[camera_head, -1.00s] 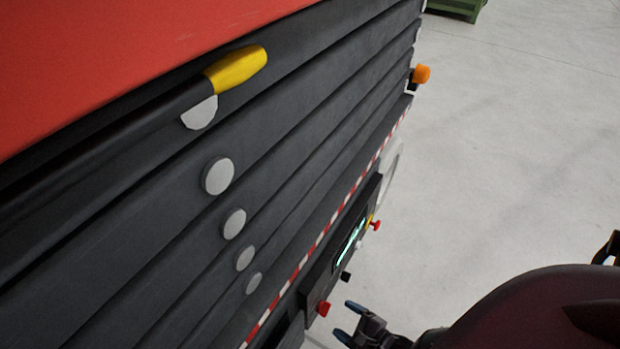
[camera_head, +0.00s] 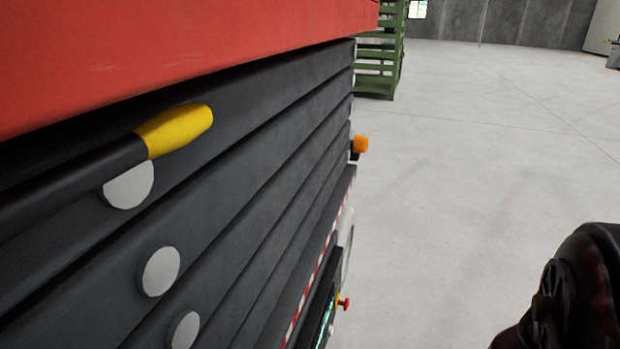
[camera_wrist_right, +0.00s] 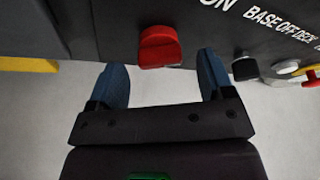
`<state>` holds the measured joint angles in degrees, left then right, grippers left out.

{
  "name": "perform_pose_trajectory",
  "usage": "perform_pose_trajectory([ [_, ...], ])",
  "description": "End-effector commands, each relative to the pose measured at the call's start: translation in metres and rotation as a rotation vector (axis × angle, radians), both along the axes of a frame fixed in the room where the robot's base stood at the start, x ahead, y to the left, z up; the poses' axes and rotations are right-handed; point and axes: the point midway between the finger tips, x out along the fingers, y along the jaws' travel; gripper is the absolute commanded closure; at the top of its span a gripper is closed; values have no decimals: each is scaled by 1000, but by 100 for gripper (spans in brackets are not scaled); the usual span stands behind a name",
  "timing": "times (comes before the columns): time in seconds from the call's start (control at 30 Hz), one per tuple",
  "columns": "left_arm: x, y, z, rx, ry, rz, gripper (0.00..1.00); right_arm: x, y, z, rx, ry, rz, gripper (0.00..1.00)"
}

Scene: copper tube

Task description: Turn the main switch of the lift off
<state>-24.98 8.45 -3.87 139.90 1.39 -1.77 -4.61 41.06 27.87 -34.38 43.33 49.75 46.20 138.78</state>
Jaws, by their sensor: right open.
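The red knob (camera_wrist_right: 159,47), which looks like the main switch, is on the dark side panel of the lift (camera_head: 230,190). In the right wrist view it sits just ahead of and between the fingers of my right gripper (camera_wrist_right: 162,64). The fingers are open and blue-tipped, with the knob a little past the tips. I cannot tell if either finger touches it. The knob and the right gripper are outside the head view. My left gripper is not in view.
Right of the knob are a black button (camera_wrist_right: 244,69) and white lettering. A red button (camera_head: 345,304) and an orange lamp (camera_head: 360,145) stick out from the lift. A green rack (camera_head: 385,55) stands behind.

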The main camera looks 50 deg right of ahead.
Motion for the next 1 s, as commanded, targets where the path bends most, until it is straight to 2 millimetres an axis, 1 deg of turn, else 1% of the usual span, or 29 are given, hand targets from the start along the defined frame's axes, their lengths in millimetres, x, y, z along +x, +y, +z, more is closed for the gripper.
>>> perform_pose_trajectory([
  [0.03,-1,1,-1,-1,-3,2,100,4,1,-4,0,3,1,26],
  [0.2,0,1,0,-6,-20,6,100,16,3,-7,-1,2,1,26],
  [0.57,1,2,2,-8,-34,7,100,20,3,-7,-1,0,1,26],
  [0.7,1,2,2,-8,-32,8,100,20,3,-7,-1,0,1,47],
  [0.87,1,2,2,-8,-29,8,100,20,3,-7,-1,0,1,72],
  [0.9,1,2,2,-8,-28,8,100,20,3,-7,-1,0,1,75],
  [1.0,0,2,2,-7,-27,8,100,20,3,-7,-10,-3,0,75],
])
